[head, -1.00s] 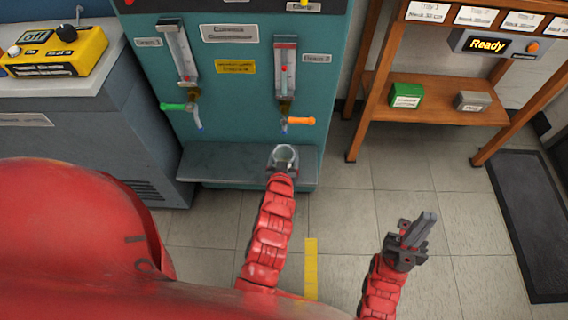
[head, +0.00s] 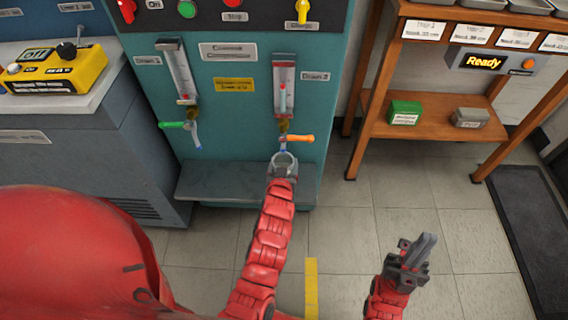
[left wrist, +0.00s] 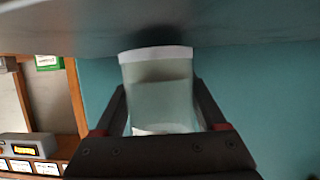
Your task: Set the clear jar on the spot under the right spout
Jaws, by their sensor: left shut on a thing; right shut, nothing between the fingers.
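The clear jar (head: 284,160) is held upright in my left gripper (head: 283,172), just below the right spout (head: 284,126) with its orange handle (head: 300,138). In the left wrist view the jar (left wrist: 160,98) sits between the two fingers, and the picture is upside down. The grey shelf (left wrist: 60,25) lies close to the jar's bottom, with a dark shadow there. I cannot tell whether they touch. The spot under the spout is hidden by the jar and my arm. My right gripper (head: 420,252) is shut and empty, over the floor at the right.
The left spout with a green handle (head: 173,125) is on the same teal cabinet (head: 235,125). The shelf's left part (head: 220,182) is bare. A wooden rack (head: 385,130) with a green box (head: 405,112) stands right. Floor between is clear.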

